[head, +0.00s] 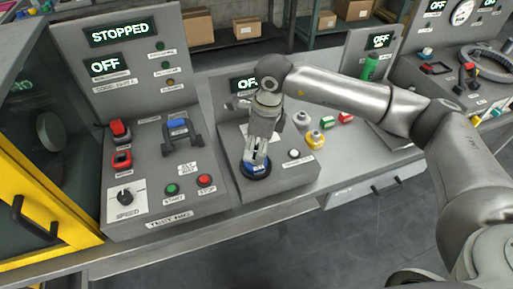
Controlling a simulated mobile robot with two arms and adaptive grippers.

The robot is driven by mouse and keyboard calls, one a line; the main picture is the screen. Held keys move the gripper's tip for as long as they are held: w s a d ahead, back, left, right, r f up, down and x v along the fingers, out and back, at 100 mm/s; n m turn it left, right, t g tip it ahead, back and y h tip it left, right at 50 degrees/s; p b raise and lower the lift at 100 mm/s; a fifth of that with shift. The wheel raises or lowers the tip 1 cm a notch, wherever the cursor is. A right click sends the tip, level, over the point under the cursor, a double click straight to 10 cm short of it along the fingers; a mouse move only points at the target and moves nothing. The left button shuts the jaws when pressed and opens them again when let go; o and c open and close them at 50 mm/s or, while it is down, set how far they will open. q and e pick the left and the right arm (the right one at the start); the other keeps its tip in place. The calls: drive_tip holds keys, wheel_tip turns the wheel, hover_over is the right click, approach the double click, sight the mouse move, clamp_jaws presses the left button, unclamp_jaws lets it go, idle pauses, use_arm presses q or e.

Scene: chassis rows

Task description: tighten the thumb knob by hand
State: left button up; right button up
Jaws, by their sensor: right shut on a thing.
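The thumb knob (256,168) is a round blue knob with a dark base on the grey panel in the middle of the head view. My right gripper (256,157) points down onto it from above, and its fingers are shut on the knob. The fingers hide part of the knob's top. My right arm reaches in from the right side. My left gripper is not in the picture.
The test rig (150,205) stands to the left with a speed dial, start and stop buttons and displays reading STOPPED and OFF. A yellow-framed cabinet (42,215) is at far left.

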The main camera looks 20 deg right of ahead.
drive_tip(key=shift+m, duration=0.7)
drive_tip(key=shift+m+b, duration=0.45)
drive_tip(key=shift+m, duration=0.45)
drive_tip(key=shift+m+t+h+b, duration=0.3)
drive_tip(key=shift+m+b, duration=0.05)
drive_tip(key=shift+m, duration=0.65)
drive_tip(key=shift+r+m, duration=0.1)
drive_tip(key=shift+m, duration=0.9)
